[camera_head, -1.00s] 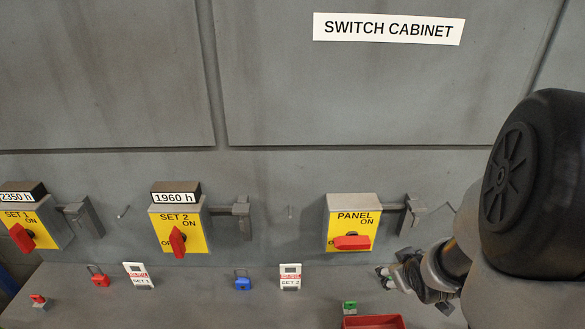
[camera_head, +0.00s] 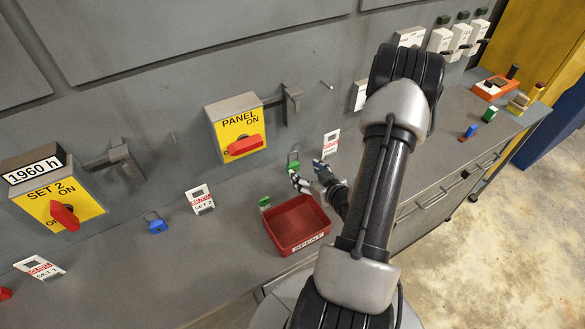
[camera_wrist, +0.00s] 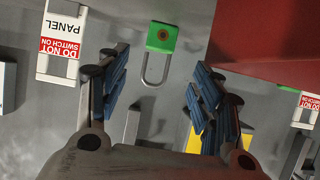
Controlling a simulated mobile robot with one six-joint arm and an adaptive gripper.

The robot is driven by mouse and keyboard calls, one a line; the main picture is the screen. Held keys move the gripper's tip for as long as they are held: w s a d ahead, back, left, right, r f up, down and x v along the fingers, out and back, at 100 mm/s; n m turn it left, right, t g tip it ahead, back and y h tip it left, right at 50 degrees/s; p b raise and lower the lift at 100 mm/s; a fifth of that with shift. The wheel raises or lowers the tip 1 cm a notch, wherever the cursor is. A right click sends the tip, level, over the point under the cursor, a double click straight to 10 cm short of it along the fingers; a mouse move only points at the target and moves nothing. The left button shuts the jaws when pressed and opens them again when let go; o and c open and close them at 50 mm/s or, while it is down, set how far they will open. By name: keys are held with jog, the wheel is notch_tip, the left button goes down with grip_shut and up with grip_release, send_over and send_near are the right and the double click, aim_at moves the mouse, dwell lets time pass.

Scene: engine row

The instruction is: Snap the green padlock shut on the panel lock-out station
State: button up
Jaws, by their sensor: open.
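The green padlock (camera_head: 293,158) is on the grey bench below the PANEL switch, with its shackle towards the cabinet. In the wrist view the green padlock (camera_wrist: 162,37) shows a round brown mark and a grey shackle; I cannot tell whether the shackle is latched. My gripper (camera_head: 311,176) is open and low by the bench, just beside the padlock in the picture. In the wrist view my gripper (camera_wrist: 160,72) has its blue-padded fingers either side of the shackle, not touching it. The PANEL lock-out station (camera_head: 290,105), a grey bracket, sticks out right of the yellow PANEL switch box (camera_head: 236,128).
A red tray (camera_head: 297,226) sits in front of the padlock, close on the right in the wrist view. A white PANEL tag (camera_head: 331,144) stands behind my gripper. A small green item (camera_head: 264,202) is left of the tray. A blue padlock (camera_head: 155,223) lies further left.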

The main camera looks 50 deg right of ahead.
aim_at(293, 163)
jog(key=b+x, duration=0.1)
jog(key=x, duration=0.9)
jog(key=shift+c, duration=0.4)
jog(key=c, duration=1.1)
jog(key=shift+r, duration=0.15)
jog(key=shift+c, duration=0.2)
notch_tip(293, 163, up, 11)
jog(key=shift+s+r+p, duration=0.2)
jog(key=shift+r+p, duration=0.05)
jog(key=shift+p, duration=0.95)
jog(key=s+a+p, duration=0.2)
jog(key=s+a, duration=0.1)
jog(key=s, duration=0.6)
jog(key=s+a+p, duration=0.1)
jog(key=s+a, duration=0.2)
jog(key=s, duration=0.6)
jog(key=shift+s+p, duration=0.4)
